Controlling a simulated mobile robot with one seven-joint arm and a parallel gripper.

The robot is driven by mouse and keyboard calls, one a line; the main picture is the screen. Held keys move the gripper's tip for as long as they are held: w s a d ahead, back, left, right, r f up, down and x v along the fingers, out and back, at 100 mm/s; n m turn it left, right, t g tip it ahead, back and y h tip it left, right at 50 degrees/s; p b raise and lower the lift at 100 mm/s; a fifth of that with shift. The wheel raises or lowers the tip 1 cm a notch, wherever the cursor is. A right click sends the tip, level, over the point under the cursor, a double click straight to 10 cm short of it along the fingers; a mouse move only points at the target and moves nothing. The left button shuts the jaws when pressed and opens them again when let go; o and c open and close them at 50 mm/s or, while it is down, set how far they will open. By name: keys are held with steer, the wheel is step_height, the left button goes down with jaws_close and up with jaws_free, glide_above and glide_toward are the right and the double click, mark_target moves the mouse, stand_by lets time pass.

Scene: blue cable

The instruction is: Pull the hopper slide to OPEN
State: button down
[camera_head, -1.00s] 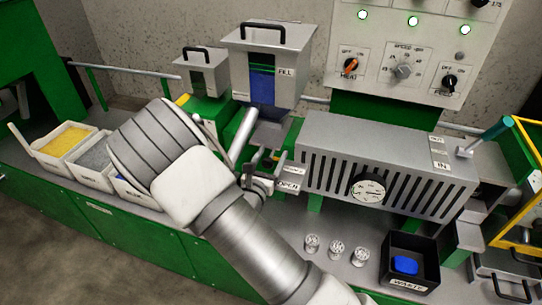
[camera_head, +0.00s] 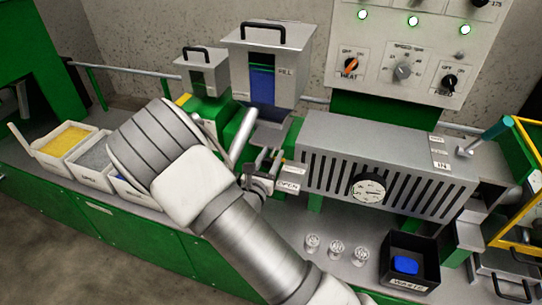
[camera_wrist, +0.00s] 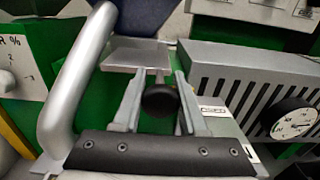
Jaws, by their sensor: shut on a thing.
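The hopper (camera_head: 243,60) is a grey box with a black handle and a blue-filled window, standing behind my gripper. My gripper (camera_wrist: 160,82) is shut on the black round slide knob (camera_wrist: 160,100), with one finger on each side of it. The knob sits at the end of a thin rod in front of a grey slide plate (camera_wrist: 138,56) under the hopper. In the head view my gripper (camera_head: 265,165) is small and partly hidden by my wrist, and the knob cannot be made out. The OPEN label (camera_head: 288,187) is just right of my gripper, with another label above it.
A slotted grey barrel cover (camera_head: 400,165) with a round gauge (camera_head: 369,189) is close on the right. A slanted metal bar (camera_wrist: 75,85) is close on the left. Small glass pieces (camera_head: 336,249) and a black waste bin (camera_head: 408,262) stand at the front right.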

mark_target(267, 165)
stand_by(0.8)
steer(key=v, duration=0.5)
steer(key=shift+s+a+p, duration=0.1)
steer(key=shift+s+p, duration=0.2)
steer(key=shift+p, duration=0.05)
steer(key=shift+s+a+f, duration=0.1)
steer(key=shift+s+a, duration=0.05)
steer(key=shift+s, duration=0.2)
steer(key=shift+c, duration=2.4)
jaws_free()
steer(key=shift+s, duration=0.1)
steer(key=v, duration=1.7)
steer(key=shift+s+b, duration=0.15)
steer(key=shift+b, duration=0.25)
steer(key=shift+a, duration=0.1)
